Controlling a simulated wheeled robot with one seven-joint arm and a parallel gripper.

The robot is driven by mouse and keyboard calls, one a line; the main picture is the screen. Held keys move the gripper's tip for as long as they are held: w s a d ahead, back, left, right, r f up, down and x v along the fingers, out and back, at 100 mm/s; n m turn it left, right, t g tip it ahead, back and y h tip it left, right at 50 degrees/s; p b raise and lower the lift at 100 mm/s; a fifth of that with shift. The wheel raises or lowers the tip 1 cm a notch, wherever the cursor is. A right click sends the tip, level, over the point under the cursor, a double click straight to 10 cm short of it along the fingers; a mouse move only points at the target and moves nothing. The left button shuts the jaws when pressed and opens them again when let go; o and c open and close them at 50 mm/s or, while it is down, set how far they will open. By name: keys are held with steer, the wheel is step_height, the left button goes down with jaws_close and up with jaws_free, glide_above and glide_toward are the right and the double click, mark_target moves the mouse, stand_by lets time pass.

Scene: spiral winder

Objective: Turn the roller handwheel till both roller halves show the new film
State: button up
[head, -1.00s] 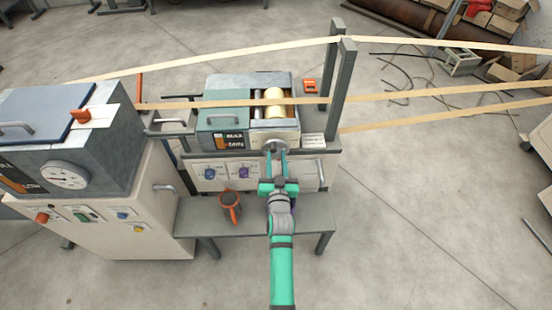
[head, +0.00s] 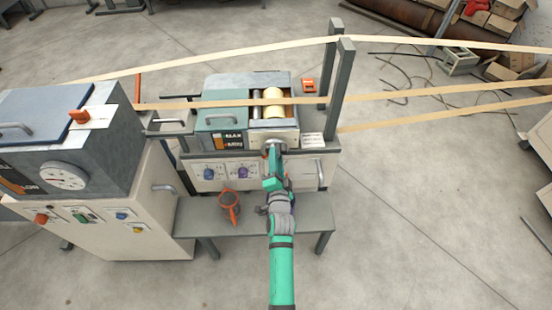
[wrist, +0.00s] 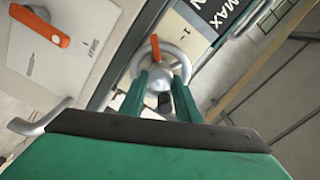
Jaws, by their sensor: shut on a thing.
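The roller handwheel (wrist: 181,59) is a grey ring with an orange mark at its rim, on the front of the winder box. My gripper (wrist: 163,80) is shut on the handwheel's hub in the wrist view. In the head view my gripper (head: 272,153) reaches up to the handwheel from the front and hides most of it. The roller (head: 273,107) shows pale cream-yellow in the open bay behind the wheel, with a film strip (head: 180,104) crossing above it. I cannot tell the two roller halves' films apart at this size.
A grey bench (head: 255,214) stands below, with an orange-handled tool (head: 229,205) on it. The grey cabinet with a gauge (head: 64,176) is at left. Grey posts (head: 342,90) rise at right. A small orange device (head: 308,85) sits behind the box.

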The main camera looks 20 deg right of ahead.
steer(key=shift+d+f+m, duration=0.1)
steer(key=shift+m, duration=1.75)
steer(key=shift+d+m, duration=0.1)
steer(key=shift+m, duration=1.75)
steer(key=o, duration=1)
steer(key=shift+o, duration=0.2)
steer(key=shift+a, duration=0.1)
steer(key=shift+s, duration=0.1)
